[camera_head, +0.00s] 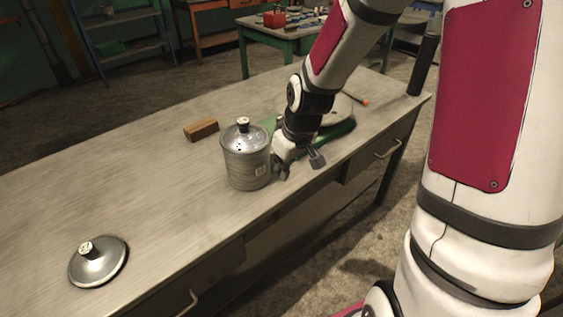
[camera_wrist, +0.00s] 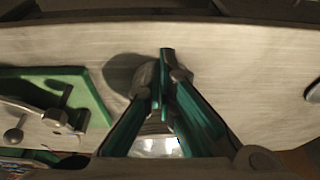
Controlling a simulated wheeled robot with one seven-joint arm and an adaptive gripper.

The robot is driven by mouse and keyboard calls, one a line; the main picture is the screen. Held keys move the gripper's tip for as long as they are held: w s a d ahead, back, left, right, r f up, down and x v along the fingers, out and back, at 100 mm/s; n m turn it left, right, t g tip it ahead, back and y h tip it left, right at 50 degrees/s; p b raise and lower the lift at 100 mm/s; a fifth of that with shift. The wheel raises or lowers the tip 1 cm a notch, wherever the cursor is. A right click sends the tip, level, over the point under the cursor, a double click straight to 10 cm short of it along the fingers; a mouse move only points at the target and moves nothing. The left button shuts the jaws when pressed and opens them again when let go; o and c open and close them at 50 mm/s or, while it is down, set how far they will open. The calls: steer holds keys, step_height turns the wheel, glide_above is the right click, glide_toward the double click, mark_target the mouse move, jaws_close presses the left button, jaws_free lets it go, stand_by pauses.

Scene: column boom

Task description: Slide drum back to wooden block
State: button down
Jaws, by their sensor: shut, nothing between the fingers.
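The drum (camera_head: 246,162) is a grey metal canister with a knobbed lid. It stands upright near the table's front edge. The wooden block (camera_head: 201,129) lies farther back on the table, behind and left of the drum, with bare table between them. My gripper (camera_head: 281,172) is low at the drum's right side, shut and empty. I cannot tell whether it touches the drum. In the wrist view my closed teal fingers (camera_wrist: 166,62) cover much of a grey round shape that appears to be the drum (camera_wrist: 145,77). The block is not clear in that view.
A loose metal lid (camera_head: 98,262) lies on the table's near left. A green-based device (camera_head: 340,128) stands right of my gripper, partly hidden by my arm; its green part shows in the wrist view (camera_wrist: 97,100). The table's left and middle are largely clear.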

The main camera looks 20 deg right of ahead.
steer(key=b+x, duration=0.1)
steer(key=x, duration=0.6)
steer(key=shift+a, duration=0.1)
steer(key=shift+w+a+r, duration=0.1)
steer(key=shift+w+a, duration=0.1)
steer(key=shift+w, duration=0.4)
steer(key=shift+w+a+r, duration=0.1)
steer(key=shift+w+a, duration=0.1)
steer(key=shift+w, duration=0.4)
steer(key=shift+w+a, duration=0.2)
steer(key=shift+w, duration=0.5)
steer(key=w+a+b, duration=0.2)
steer(key=w+b, duration=0.1)
steer(key=w, duration=0.3)
steer(key=w+a+b, duration=0.2)
steer(key=w, duration=0.4)
steer(key=w+a+b, duration=0.2)
steer(key=w+b, duration=0.1)
steer(key=w, duration=0.3)
steer(key=shift+w+f+b, duration=0.15)
steer(key=shift+w+b, duration=0.15)
steer(key=shift+b, duration=0.05)
steer(key=shift+w+a, duration=0.15)
steer(key=shift+w, duration=0.1)
steer(key=shift+s, duration=0.15)
